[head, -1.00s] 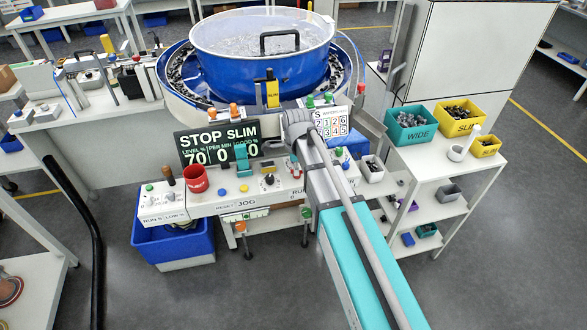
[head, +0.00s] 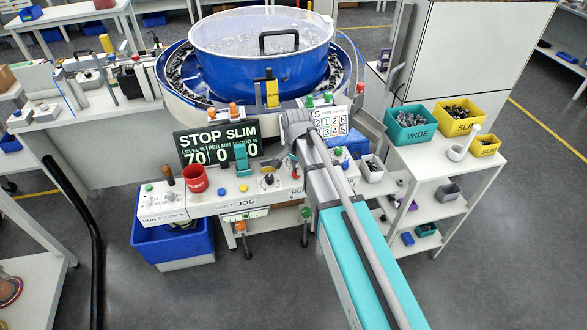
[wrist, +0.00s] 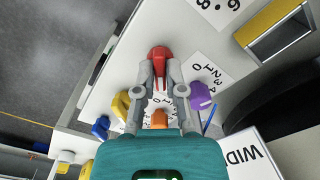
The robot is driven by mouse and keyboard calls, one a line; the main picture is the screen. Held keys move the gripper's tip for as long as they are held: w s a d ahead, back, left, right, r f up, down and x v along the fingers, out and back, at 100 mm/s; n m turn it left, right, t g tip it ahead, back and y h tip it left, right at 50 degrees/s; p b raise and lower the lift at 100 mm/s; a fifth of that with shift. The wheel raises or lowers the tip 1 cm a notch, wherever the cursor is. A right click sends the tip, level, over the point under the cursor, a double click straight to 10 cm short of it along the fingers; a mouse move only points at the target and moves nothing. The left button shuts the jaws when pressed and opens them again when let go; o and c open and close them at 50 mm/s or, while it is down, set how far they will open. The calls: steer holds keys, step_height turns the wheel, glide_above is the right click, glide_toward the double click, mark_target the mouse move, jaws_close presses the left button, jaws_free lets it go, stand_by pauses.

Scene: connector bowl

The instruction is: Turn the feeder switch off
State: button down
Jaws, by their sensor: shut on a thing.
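My gripper (wrist: 160,72) is closed around a red knob (wrist: 159,52) on the white control panel in the wrist view. The knob's label is hidden, so I cannot tell from it whether this is the feeder switch. In the head view my arm reaches over the right part of the panel (head: 228,206), and the fingers are mostly hidden beside the red part (head: 294,165). The feeder's display (head: 218,143) reads STOP SLIM, with 70 at its left.
A yellow knob (wrist: 120,104) and a purple knob (wrist: 201,96) flank my fingers closely. The blue feeder bowl (head: 262,70) is behind. Bins (head: 409,124) stand on the right table.

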steer(key=shift+d+n, duration=0.2)
steer(key=shift+n, duration=0.3)
steer(key=c, duration=0.7)
jaws_free()
steer(key=shift+a, duration=0.1)
steer(key=shift+r, duration=0.15)
